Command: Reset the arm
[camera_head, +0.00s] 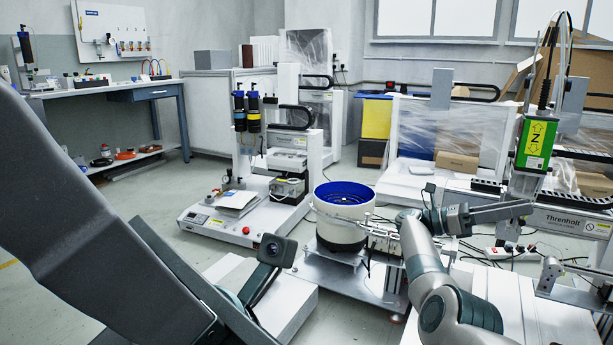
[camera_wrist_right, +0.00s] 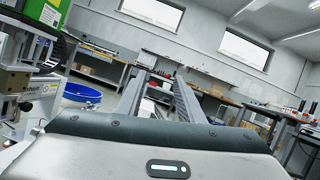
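My right arm rises from the lower right in the head view, and its gripper (camera_head: 515,211) points right, level and empty, below the green Z-axis unit (camera_head: 537,143) of the gantry. In the right wrist view the two fingers of this gripper (camera_wrist_right: 160,78) stand apart with nothing between them. My left arm (camera_head: 85,215) fills the left side of the head view as a large dark link. I cannot see its gripper fingers. A small camera-like part (camera_head: 277,250) on a bracket shows beside it.
A white bowl feeder with a blue inside (camera_head: 344,212) stands left of my right gripper. A screwdriver station (camera_head: 250,190) stands behind it to the left. A power strip (camera_head: 512,252) and cables lie below the gripper. Open floor (camera_head: 165,215) lies left of the station.

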